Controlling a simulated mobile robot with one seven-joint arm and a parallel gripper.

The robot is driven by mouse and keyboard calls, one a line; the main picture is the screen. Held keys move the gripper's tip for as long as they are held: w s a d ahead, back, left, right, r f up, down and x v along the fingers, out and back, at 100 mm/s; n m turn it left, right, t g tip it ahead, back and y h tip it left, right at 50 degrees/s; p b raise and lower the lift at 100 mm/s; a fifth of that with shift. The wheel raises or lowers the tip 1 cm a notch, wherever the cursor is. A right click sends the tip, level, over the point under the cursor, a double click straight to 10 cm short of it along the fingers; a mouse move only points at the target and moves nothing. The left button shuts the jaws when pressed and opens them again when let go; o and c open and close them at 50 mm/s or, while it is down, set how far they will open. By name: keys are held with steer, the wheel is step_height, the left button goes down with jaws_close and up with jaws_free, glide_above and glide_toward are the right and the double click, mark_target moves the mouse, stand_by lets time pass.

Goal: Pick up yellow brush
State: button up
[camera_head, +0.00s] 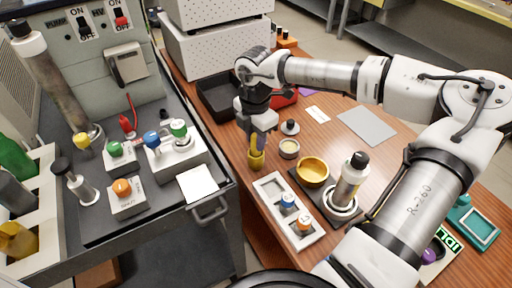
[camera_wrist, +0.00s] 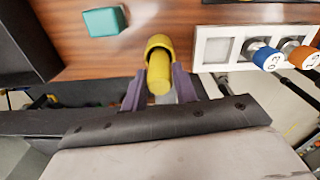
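The yellow brush (camera_head: 256,158) stands upright near the left edge of the wooden table, directly under my gripper (camera_head: 258,138). In the wrist view the yellow brush (camera_wrist: 159,75) has a round end towards the camera and a wider yellow rim beyond it. The two purple fingers of my gripper (camera_wrist: 159,88) stand on either side of it, very close to its sides. I cannot tell whether they press on it. The lower end of the brush is partly hidden in the wrist view.
A white tray (camera_head: 266,185) with blue-topped and orange-topped pieces lies in front and to the right. A small round tin (camera_head: 289,147), a brass bowl (camera_head: 312,172) and a bottle (camera_head: 350,180) stand right. A black bin (camera_head: 213,97) is behind. A dark cart (camera_head: 225,187) is left.

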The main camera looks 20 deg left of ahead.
steer(key=c, duration=0.5)
steer(key=shift+r, duration=0.15)
steer(key=shift+c, duration=0.2)
step_height(320, 180, up, 20)
steer(key=b, duration=0.1)
steer(key=shift+b, duration=0.4)
